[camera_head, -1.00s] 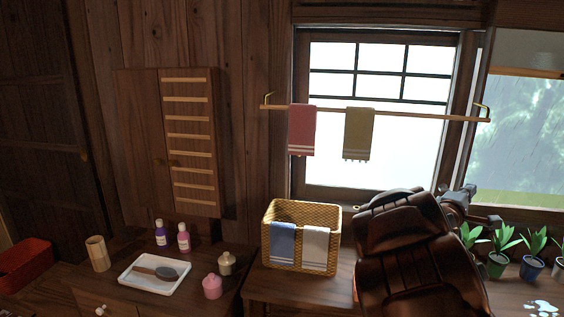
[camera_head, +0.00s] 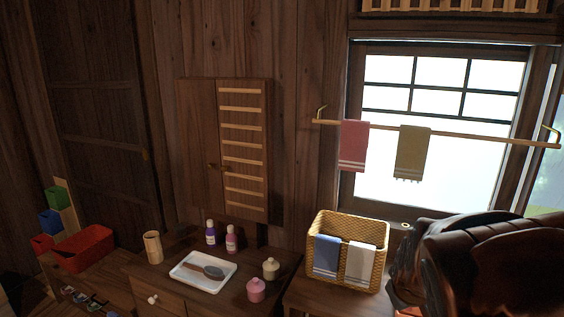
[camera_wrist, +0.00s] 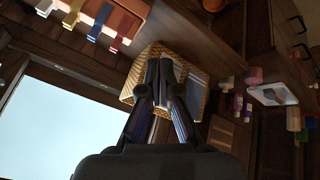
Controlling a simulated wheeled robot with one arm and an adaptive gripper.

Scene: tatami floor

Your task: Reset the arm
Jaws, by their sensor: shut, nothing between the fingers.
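My gripper (camera_wrist: 160,72) shows in the wrist view with its two dark fingers together and nothing held. In that view its fingertips overlap the wicker basket (camera_wrist: 140,72); I cannot tell how far apart they are. In the head view my dark brown arm fills the lower right corner, and its gripper end cannot be made out there. The wicker basket (camera_head: 315,250) stands on the wooden counter just left of my arm, with a blue towel (camera_head: 326,256) and a white towel (camera_head: 360,263) over its front.
A red towel (camera_head: 353,146) and an olive towel (camera_head: 411,152) hang on a rail before the window. A white tray (camera_head: 187,280) with a brush, two bottles, two small jars and a wooden cup (camera_head: 153,247) stand left. A red bin (camera_head: 84,248) is further left.

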